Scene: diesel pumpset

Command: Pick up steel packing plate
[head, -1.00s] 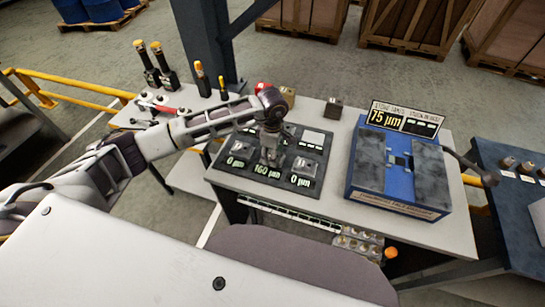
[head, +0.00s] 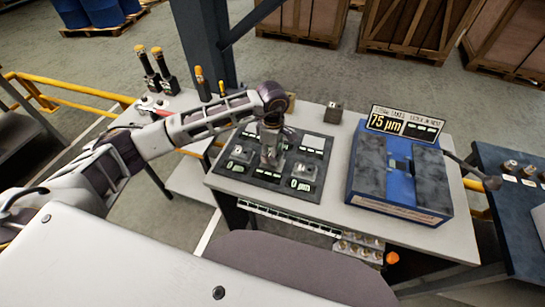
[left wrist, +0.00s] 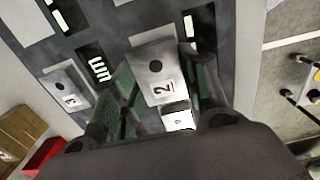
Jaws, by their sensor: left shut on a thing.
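My left gripper (head: 268,162) is over the middle of the dark measuring panel (head: 240,180) on the white bench. In the left wrist view, the gripper (left wrist: 162,100) is shut on a steel packing plate (left wrist: 152,68) marked 2, a grey metal block with a dark round hole. In the head view the fingers mostly hide this plate, and how high it is above the panel is hard to tell. Another steel plate (left wrist: 66,92), marked 3, sits on the panel beside it and also shows in the head view (head: 303,170). My right gripper is not in view.
A blue fixture (head: 400,205) with a 75 µm display stands to the right on the bench. A small dark block (head: 333,112) is at the bench's back. Orange-topped tools (head: 152,70) stand at the back left. A steel post (head: 203,45) rises behind the bench.

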